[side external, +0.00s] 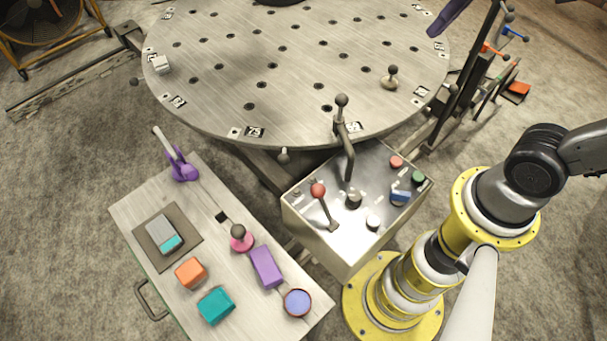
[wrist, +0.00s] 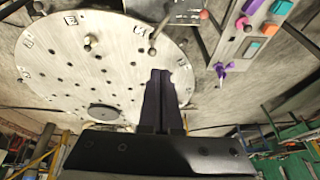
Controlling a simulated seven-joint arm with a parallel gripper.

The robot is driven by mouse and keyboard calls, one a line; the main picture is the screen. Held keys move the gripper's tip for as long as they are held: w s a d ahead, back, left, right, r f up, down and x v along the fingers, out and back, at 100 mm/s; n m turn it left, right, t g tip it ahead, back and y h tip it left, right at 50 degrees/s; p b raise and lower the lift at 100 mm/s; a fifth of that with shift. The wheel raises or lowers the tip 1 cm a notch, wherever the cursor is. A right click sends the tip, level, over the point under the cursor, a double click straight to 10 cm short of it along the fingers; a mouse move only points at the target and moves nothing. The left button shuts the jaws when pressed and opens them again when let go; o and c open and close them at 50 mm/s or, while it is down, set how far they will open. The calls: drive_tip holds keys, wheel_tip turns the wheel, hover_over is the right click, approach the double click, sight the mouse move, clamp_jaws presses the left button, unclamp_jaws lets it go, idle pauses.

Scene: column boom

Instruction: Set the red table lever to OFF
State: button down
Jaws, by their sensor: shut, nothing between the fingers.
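The red table lever (side external: 325,208) stands on the sloped top of a metal control box (side external: 310,222). Its red ball knob is tilted up and to the left of its slot in the side view. In the wrist view the red knob (wrist: 204,14) is small near the top edge. No OFF marking is legible. My gripper (wrist: 160,73) has its dark purple fingers together and empty, well away from the lever. A dark purple fingertip (side external: 436,30), seemingly mine, shows at the top right of the side view, above the round table's edge.
A round perforated table (side external: 220,75) fills the back. A taller ball-topped lever (side external: 346,150) stands close behind the red one. Buttons and a blue switch (side external: 400,197) share the box. A bench (side external: 130,215) at left holds several coloured blocks and a purple clamp (side external: 182,168).

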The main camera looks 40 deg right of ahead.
drive_tip(key=w+a+f+n+g, duration=0.1)
drive_tip(key=w+a+f+g, duration=0.2)
drive_tip(key=w, duration=0.5)
drive_tip(key=w+a+f+g, duration=0.2)
drive_tip(key=w+a+f, duration=0.1)
drive_tip(key=w+a, duration=0.4)
drive_tip(key=w+a+f+g, duration=0.1)
drive_tip(key=a+f, duration=0.2)
drive_tip(key=f, duration=0.3)
drive_tip(key=w+a+f+n+g, duration=0.1)
drive_tip(key=a+f, duration=0.2)
drive_tip(key=f, duration=0.4)
drive_tip(key=w+a+f+g+h, duration=0.1)
drive_tip(key=a+f+g, duration=0.1)
drive_tip(key=f, duration=0.5)
drive_tip(key=shift+w+a+n, duration=0.35)
drive_tip(key=shift+a+n, duration=0.05)
drive_tip(key=shift+a, duration=0.2)
drive_tip(key=shift+f, duration=0.15)
drive_tip(key=s+d+f, duration=0.1)
drive_tip(key=s+f, duration=0.7)
drive_tip(key=shift+d, duration=0.15)
